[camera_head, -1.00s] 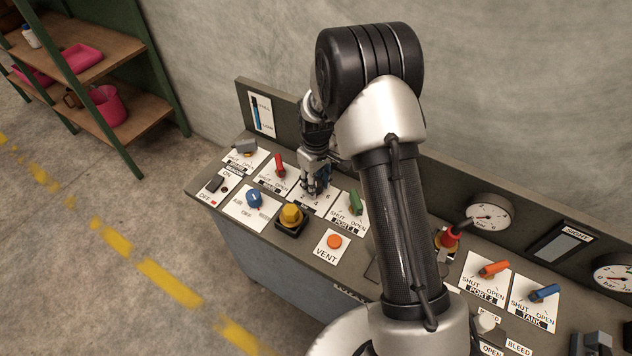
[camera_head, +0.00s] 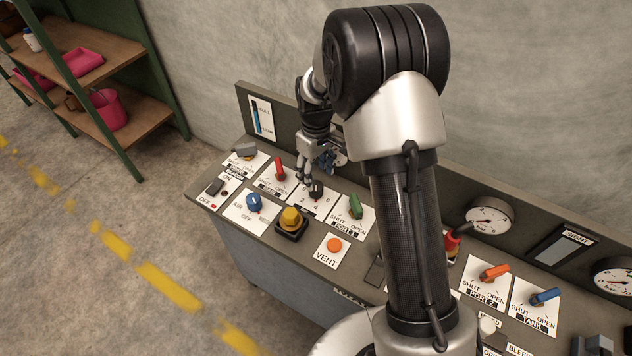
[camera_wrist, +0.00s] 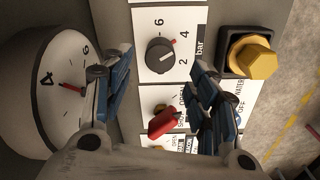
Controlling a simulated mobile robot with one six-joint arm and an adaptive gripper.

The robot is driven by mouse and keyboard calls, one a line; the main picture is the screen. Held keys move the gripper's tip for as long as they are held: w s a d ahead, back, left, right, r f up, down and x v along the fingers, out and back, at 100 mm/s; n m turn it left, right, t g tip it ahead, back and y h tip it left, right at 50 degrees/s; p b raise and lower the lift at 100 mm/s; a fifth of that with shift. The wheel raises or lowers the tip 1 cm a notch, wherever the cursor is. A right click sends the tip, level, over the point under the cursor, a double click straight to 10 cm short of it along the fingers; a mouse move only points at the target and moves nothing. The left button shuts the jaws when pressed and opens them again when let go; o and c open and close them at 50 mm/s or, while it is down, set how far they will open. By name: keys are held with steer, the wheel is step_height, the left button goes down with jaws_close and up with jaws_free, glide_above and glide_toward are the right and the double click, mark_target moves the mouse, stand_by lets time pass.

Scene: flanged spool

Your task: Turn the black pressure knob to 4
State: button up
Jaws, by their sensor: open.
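The black pressure knob (camera_head: 316,189) sits on a white plate marked 2, 4 and 6 on the grey console. In the wrist view the knob (camera_wrist: 159,57) shows its red pointer mark aimed toward the 4. My gripper (camera_head: 316,168) is just above and behind the knob, apart from it. In the wrist view my gripper (camera_wrist: 150,71) has its blue-padded fingers spread wide with nothing between them, and the knob is in plain view beyond the fingertips.
Near the knob are a red lever (camera_head: 280,168), a green lever (camera_head: 355,206), a yellow knob (camera_head: 291,218) and a blue knob (camera_head: 254,202). An orange vent button (camera_head: 334,244) is in front. A round gauge (camera_wrist: 62,85) stands close to my left finger in the wrist view.

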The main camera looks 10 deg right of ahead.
steer(key=shift+r, duration=2.75)
step_height(320, 180, up, 8)
steer(key=m+t, duration=0.1)
glide_above(316, 185)
steer(key=s, duration=0.4)
steer(key=s+r+m+t, duration=0.1)
steer(key=s+r+m, duration=0.1)
steer(key=s+r, duration=0.7)
steer(key=s+r+m+t, duration=0.1)
steer(key=s+m+t, duration=0.1)
steer(key=s, duration=1.5)
steer(key=shift+m+t, duration=0.3)
steer(key=shift+m, duration=0.2)
steer(key=shift+c, duration=0.5)
